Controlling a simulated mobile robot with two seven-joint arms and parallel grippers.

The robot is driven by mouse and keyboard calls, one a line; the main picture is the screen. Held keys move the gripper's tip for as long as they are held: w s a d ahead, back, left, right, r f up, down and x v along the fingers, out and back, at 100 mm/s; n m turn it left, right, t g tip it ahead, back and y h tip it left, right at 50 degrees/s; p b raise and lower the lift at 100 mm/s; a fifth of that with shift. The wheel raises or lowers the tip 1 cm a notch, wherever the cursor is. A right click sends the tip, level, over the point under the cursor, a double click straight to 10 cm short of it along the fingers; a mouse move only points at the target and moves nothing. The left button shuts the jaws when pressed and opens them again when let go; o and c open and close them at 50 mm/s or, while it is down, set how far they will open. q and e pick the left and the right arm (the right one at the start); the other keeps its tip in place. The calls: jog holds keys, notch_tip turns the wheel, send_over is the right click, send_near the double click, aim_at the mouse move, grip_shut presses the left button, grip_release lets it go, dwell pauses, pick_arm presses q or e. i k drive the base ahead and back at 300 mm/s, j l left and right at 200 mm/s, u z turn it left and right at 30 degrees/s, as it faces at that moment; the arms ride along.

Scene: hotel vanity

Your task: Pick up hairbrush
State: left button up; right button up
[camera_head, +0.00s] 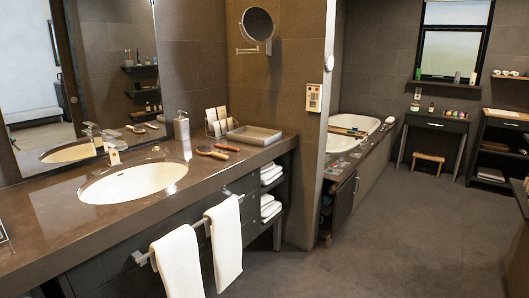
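What looks like the hairbrush (212,152) lies flat on the vanity counter (110,224), to the right of the sink. It has a dark oval body with a lighter, orange-brown edge. A smaller orange-red item (227,147) lies just behind it to the right; its exact kind is too small to tell. Neither of my grippers shows in the head view.
The oval sink (132,183) with its faucet (115,152) is left of the brush. White towels (225,243) hang in front. Open floor (400,240) lies to the right.

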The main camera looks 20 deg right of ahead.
aim_at(204, 151)
jog(key=z, duration=0.4)
jog(key=i+l+u, duration=0.1)
jog(key=u, duration=0.3)
jog(key=i+l+u, duration=0.15)
jog(key=u, duration=0.25)
jog(key=i+l+u, duration=0.15)
jog(key=u, duration=0.2)
jog(key=i+l+u, duration=0.1)
jog(key=l, duration=0.2)
jog(key=i+l+u, duration=0.15)
jog(key=l, duration=0.15)
jog(key=l+u, duration=0.1)
jog(key=l, duration=0.2)
jog(key=i, duration=0.05)
